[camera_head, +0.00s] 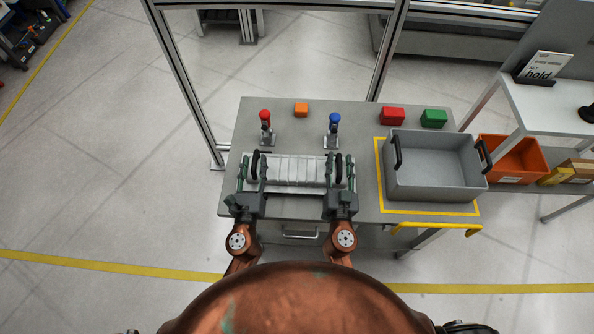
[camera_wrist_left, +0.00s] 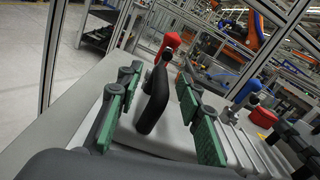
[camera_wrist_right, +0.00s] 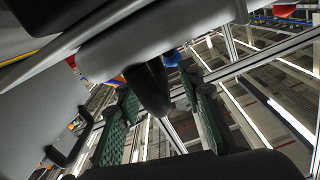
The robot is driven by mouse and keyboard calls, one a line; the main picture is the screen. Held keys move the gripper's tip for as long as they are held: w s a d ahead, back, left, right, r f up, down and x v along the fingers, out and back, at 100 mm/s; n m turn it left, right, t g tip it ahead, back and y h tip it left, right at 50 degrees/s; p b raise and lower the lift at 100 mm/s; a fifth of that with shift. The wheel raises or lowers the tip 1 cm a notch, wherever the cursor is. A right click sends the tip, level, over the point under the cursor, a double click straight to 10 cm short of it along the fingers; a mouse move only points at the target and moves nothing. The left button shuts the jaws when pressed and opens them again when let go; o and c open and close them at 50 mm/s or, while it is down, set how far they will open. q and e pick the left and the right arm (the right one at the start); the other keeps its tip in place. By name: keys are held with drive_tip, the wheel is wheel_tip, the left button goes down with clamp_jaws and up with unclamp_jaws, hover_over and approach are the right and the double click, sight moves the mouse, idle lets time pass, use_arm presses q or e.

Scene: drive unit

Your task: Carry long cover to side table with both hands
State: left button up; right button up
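The long cover (camera_head: 297,171) is a silver ribbed piece with a black handle at each end. It lies crosswise on the grey table (camera_head: 300,118). My left gripper (camera_head: 252,168) is open at the left end. In the left wrist view, its green pads stand apart on either side of the black handle (camera_wrist_left: 154,100). My right gripper (camera_head: 340,170) is open at the right end. In the right wrist view, the other black handle (camera_wrist_right: 149,86) shows between its spread pads. A white-topped table (camera_head: 548,108), probably the side table, stands at the far right.
A grey bin (camera_head: 436,184) with black handles stands on the yellow-outlined area right of the cover. A red-topped clamp (camera_head: 265,126) and a blue-topped clamp (camera_head: 334,130) stand behind the cover. An orange bin (camera_head: 513,163) sits further right. Frame posts rise behind the table.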

use_arm(q)
drive_tip(key=shift+w, duration=0.2)
use_arm(e)
drive_tip(key=shift+w, duration=0.2)
use_arm(q)
drive_tip(key=shift+c, duration=0.7)
use_arm(e)
drive_tip(key=shift+c, duration=0.6)
use_arm(q)
clamp_jaws()
use_arm(e)
clamp_jaws()
use_arm(q)
drive_tip(key=shift+r, duration=0.1)
use_arm(e)
drive_tip(key=shift+r, duration=0.1)
